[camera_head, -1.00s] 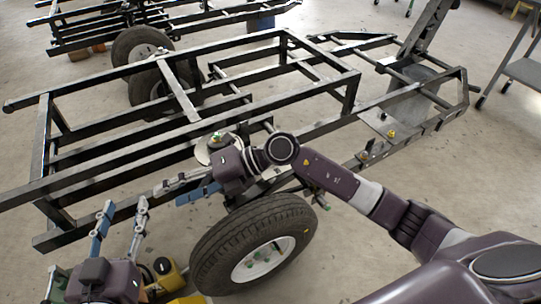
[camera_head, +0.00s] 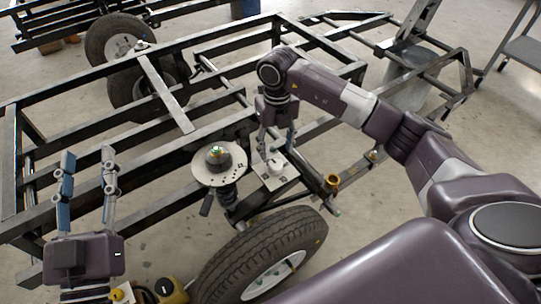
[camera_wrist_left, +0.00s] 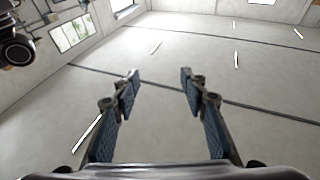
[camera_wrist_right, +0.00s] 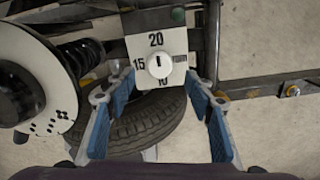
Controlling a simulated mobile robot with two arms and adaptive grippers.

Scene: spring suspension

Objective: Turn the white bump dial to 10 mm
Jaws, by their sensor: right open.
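The white bump dial (camera_wrist_right: 159,66) is a round knob with a dark mark on a light plate (camera_wrist_right: 177,42) printed 20, 15 and 10. The mark runs about upright in the right wrist view; which number it points at is hard to tell. The 10 is partly covered by the knob's lower edge. In the head view the dial (camera_head: 276,164) sits on its plate beside the frame. My right gripper (camera_head: 276,143) points down over the dial, open, its fingers (camera_wrist_right: 156,105) apart and apparently clear of it. My left gripper (camera_head: 87,160) is open and empty at the left.
A white perforated disc (camera_head: 215,175) with a dark hub stands left of the plate, above a spring (camera_wrist_right: 85,55). A tyre (camera_head: 262,262) lies below. Black frame rails (camera_head: 130,140) surround the area. A brass fitting (camera_head: 332,181) stands to the right.

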